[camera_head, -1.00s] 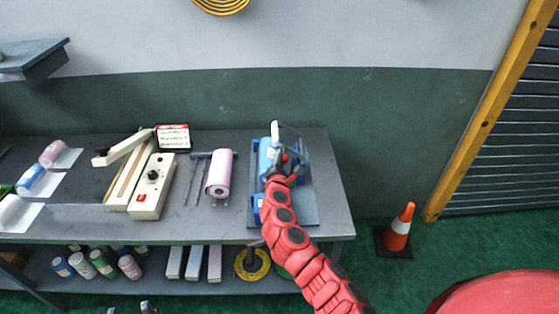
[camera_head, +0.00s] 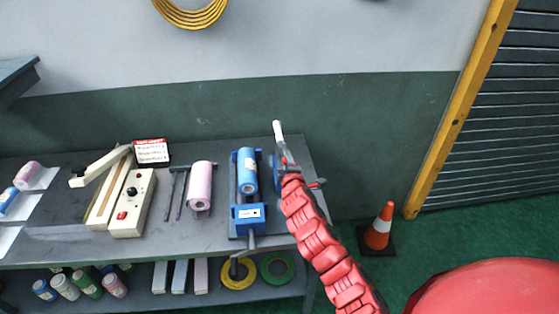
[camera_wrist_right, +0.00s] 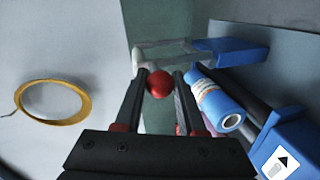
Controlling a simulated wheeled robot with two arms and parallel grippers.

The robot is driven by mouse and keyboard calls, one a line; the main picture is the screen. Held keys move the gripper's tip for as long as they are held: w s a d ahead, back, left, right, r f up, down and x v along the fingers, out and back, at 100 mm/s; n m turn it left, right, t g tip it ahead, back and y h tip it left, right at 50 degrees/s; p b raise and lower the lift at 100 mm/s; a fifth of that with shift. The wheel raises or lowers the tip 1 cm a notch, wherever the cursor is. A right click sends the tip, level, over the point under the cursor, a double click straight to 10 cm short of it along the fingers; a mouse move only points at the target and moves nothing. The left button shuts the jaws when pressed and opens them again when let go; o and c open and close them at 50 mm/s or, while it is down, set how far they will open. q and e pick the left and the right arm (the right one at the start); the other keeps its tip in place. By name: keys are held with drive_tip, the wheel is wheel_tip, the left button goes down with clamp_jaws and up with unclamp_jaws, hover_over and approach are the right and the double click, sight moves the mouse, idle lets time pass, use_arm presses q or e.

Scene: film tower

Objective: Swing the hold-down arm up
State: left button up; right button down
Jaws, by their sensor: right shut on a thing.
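The blue film device (camera_head: 247,218) stands on the bench with a blue film roll (camera_head: 247,172) in it. The roll also shows in the right wrist view (camera_wrist_right: 218,98). My right gripper (camera_head: 283,162) is right of the roll. In the right wrist view, its jaws (camera_wrist_right: 159,76) are shut on the red knob (camera_wrist_right: 160,88). The pale hold-down arm (camera_wrist_right: 168,54) runs from a blue bracket (camera_wrist_right: 238,52) toward the knob. In the head view the gripper hides much of this arm, and its exact angle is hard to tell. My left gripper is not in view.
A pink roll (camera_head: 200,185) stands left of the device. A cream sealer (camera_head: 132,208) and a red-and-white box (camera_head: 151,151) are farther left. An orange cone (camera_head: 380,228) stands on the floor at right. A yellow ring (camera_head: 188,12) hangs on the wall.

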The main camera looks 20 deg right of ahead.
drive_tip(key=shift+s+d+m, duration=0.15)
drive_tip(key=shift+d+m, duration=0.45)
drive_tip(key=shift+d, duration=0.1)
drive_tip(key=shift+f+y, duration=0.1)
drive_tip(key=shift+y, duration=0.2)
drive_tip(key=c, duration=0.5)
unclamp_jaws()
drive_tip(key=shift+d, duration=0.1)
drive_tip(key=shift+s, duration=0.15)
drive_tip(key=p+v, duration=0.1)
drive_tip(key=v, duration=1.6)
drive_tip(key=shift+p, duration=0.3)
